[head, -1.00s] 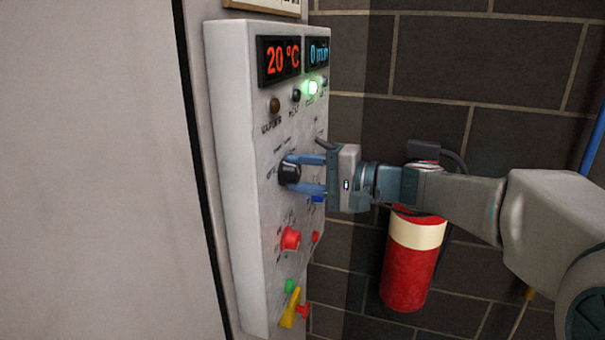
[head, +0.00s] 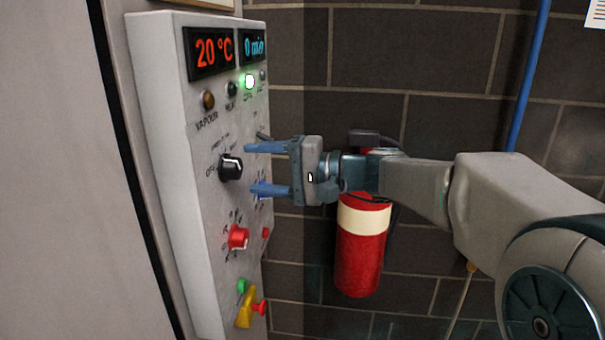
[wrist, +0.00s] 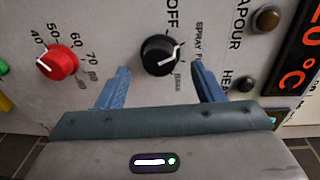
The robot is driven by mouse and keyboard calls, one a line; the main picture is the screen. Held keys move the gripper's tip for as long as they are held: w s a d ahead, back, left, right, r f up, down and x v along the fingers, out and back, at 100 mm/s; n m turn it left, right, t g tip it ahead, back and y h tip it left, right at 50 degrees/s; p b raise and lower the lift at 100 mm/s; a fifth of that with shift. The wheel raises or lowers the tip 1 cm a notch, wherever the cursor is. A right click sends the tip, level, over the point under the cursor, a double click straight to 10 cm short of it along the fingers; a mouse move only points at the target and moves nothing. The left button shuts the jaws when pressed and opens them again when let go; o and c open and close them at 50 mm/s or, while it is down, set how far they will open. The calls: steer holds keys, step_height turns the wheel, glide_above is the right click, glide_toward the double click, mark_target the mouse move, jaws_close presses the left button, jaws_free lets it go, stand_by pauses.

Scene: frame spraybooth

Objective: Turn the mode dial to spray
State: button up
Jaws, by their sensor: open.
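The black mode dial (head: 231,167) sits on the grey control panel (head: 165,110). In the wrist view the dial (wrist: 158,56) has a white pointer line angled towards the side with the spray label; its exact alignment is hard to tell. The off label (wrist: 172,14) is at the top of that view. My gripper (head: 250,168) is open and empty, its blue fingers one above the other. The fingertips stand a short way out from the dial, apart from it. In the wrist view the fingers (wrist: 159,78) lie either side of the dial.
A red knob (head: 238,237) with a number scale, a green button (head: 241,286) and a yellow-and-red switch (head: 246,308) are below. A green lamp (head: 249,82) is lit beneath the displays (head: 213,50). A red extinguisher (head: 361,255) hangs on the brick wall behind my arm.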

steer(key=s+d+b, duration=0.1)
steer(key=d, duration=0.9)
steer(key=shift+s+r, duration=0.3)
steer(key=s+f+h, duration=0.5)
steer(key=f, duration=0.4)
steer(key=s+d+f+h, duration=0.6)
steer(key=d+f, duration=0.2)
steer(key=s+d+f+n+h, duration=0.1)
steer(key=s+d+f+h, duration=0.5)
steer(key=d+f, duration=0.2)
steer(key=shift+f, duration=0.65)
steer(key=shift+d, duration=0.1)
